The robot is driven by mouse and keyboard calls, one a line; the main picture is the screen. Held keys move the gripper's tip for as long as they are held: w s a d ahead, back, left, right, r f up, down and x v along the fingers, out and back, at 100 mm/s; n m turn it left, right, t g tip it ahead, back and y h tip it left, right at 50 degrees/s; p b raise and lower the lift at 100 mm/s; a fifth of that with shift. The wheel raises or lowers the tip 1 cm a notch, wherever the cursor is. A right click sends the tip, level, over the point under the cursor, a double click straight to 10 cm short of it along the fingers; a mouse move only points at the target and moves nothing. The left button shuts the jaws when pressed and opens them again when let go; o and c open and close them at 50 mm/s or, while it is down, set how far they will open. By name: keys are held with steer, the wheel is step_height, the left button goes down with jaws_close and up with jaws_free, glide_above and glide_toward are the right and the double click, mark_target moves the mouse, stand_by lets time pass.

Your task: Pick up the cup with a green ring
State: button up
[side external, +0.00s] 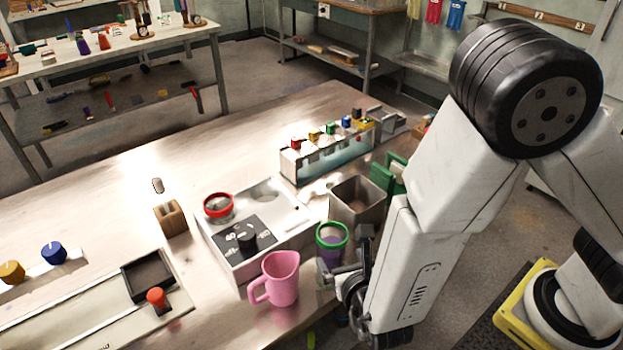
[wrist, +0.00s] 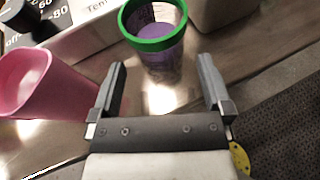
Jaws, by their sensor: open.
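The cup with a green ring (side external: 332,238) stands on the bench near its front edge. It is clear-walled, with purple contents and a green rim. In the wrist view the cup (wrist: 156,40) stands upright ahead of my gripper, roughly centred between the finger lines but beyond the fingertips. My gripper (wrist: 161,75) is open and empty, with its two grey fingers wide apart. In the side view my gripper (side external: 345,280) is low beside the cup, at its near side, and partly covers the cup's lower part.
A pink jug (side external: 281,279) stands close left of the cup; it also shows in the wrist view (wrist: 40,85). A white device with a dial (side external: 247,243) and a red ring (side external: 218,205) lies behind. A metal bucket (side external: 357,200) stands just behind the cup. The bench edge is close.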

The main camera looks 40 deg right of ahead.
mark_target(336, 255)
steer(key=shift+w+d+f, duration=0.15)
steer(key=shift+w+d, duration=0.05)
steer(key=shift+w, duration=0.2)
steer(key=shift+w, duration=0.1)
steer(key=shift+x, duration=2.5)
steer(key=shift+a+f, duration=0.1)
steer(key=shift+f, duration=0.05)
steer(key=c, duration=1.2)
